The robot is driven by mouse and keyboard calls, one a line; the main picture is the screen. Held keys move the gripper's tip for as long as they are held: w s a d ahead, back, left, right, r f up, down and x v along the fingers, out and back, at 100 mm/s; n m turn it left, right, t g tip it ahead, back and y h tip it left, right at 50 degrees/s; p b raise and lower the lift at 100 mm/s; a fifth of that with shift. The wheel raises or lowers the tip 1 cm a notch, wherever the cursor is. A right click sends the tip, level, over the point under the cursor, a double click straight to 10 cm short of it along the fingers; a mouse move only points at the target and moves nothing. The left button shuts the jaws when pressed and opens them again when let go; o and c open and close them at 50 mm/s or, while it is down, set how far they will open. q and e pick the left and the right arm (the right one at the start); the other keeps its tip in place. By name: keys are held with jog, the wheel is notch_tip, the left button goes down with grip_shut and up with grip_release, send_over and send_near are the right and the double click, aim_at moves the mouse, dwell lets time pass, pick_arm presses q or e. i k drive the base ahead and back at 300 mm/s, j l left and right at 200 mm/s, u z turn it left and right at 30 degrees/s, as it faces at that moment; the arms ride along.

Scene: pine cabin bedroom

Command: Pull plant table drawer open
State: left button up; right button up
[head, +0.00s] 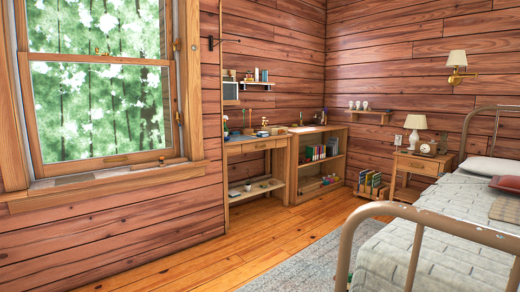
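A narrow pine table (283,160) stands against the far wall, right of the window, with small items and what looks like a plant on top. A drawer front (257,146) sits under its top and looks closed; its handle is too small to make out. Below is an open lower shelf (257,190) with small objects on it. The window wall's edge hides the table's left side. Neither of my grippers shows in the head view.
A low bookcase (338,164) adjoins the table's right side. A nightstand (418,165) with a lamp stands near the corner, with a book crate (370,187) beside it. The metal-framed bed (440,240) fills the right. Bare wood floor (215,262) and a grey rug (300,268) lie in front.

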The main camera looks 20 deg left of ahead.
aim_at(271, 144)
jog(key=i+j+u, duration=0.2)
jog(key=i+u, duration=0.65)
jog(key=i, duration=0.2)
jog(key=i+u, duration=0.45)
jog(key=i, duration=0.9)
jog(key=i+z, duration=0.45)
jog(key=i, duration=0.15)
jog(key=i+j+z, duration=0.1)
jog(key=i+z, duration=0.4)
jog(key=i+l, duration=0.15)
jog(key=i, duration=0.4)
jog(key=i+l, duration=0.2)
jog(key=i, duration=0.4)
jog(key=j+u, duration=0.05)
